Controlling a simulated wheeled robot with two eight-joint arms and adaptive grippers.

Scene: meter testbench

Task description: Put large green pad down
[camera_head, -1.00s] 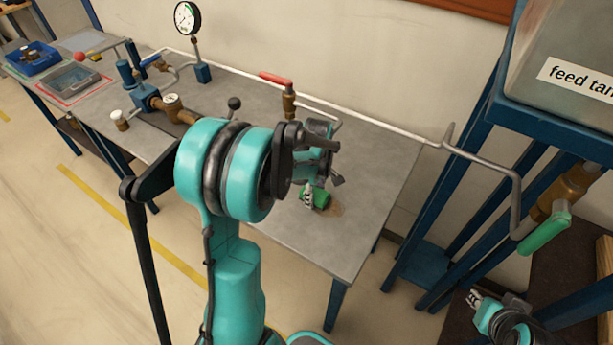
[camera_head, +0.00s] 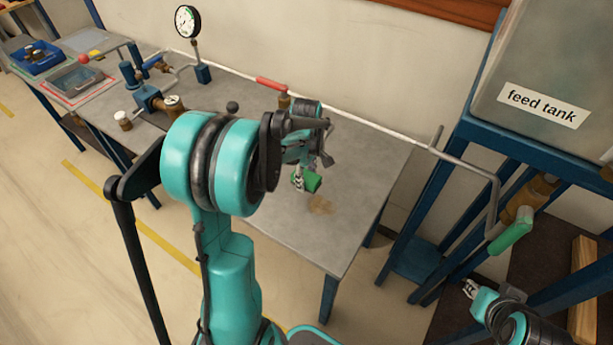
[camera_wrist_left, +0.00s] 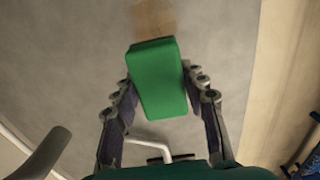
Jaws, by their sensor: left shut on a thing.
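The large green pad (camera_head: 313,183) is a green block in my left gripper (camera_head: 299,181), near the right end of the grey table (camera_head: 345,235). In the left wrist view the pad (camera_wrist_left: 157,78) sits between the two fingers of the left gripper (camera_wrist_left: 160,98), which are shut on it. The pad appears to be above the table top, with a brown stain (camera_head: 320,205) on the table just below and right of it. My right gripper (camera_head: 469,288) shows small at the lower right, and its jaws are too small to read.
A red-handled valve (camera_head: 272,84) and a white pipe (camera_head: 370,128) run along the table's back. A gauge (camera_head: 187,21) and valves stand at the left. A blue bin (camera_head: 35,57) and grey tray (camera_head: 78,80) lie far left. The feed tank (camera_head: 540,100) stands right.

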